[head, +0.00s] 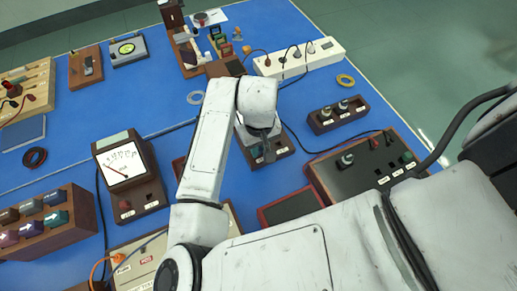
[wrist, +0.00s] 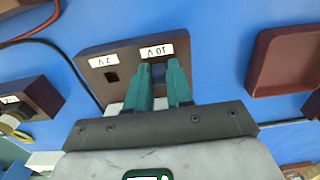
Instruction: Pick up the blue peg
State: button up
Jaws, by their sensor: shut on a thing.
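My gripper (wrist: 159,68) points at a brown block (wrist: 92,62) with two white labels, reading about 10 V and 2 V. Its teal fingers are close together over the 10 V side, shut on the blue peg (wrist: 158,76). Only a small dark blue part of the peg shows between the fingers. I cannot tell whether its lower end is still in the block. The 2 V side has an empty-looking dark square hole. In the head view, the block (head: 283,149) is partly hidden under my wrist and gripper (head: 268,153).
A red-brown tray (wrist: 288,62) lies right of the block. In the head view, a meter (head: 124,165) stands to the left, a dark switch box (head: 362,170) to the right, and a white power strip (head: 300,57) behind. Cables cross the blue bench top (head: 240,180).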

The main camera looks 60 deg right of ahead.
grip_shut()
jog(key=shift+r, duration=0.1)
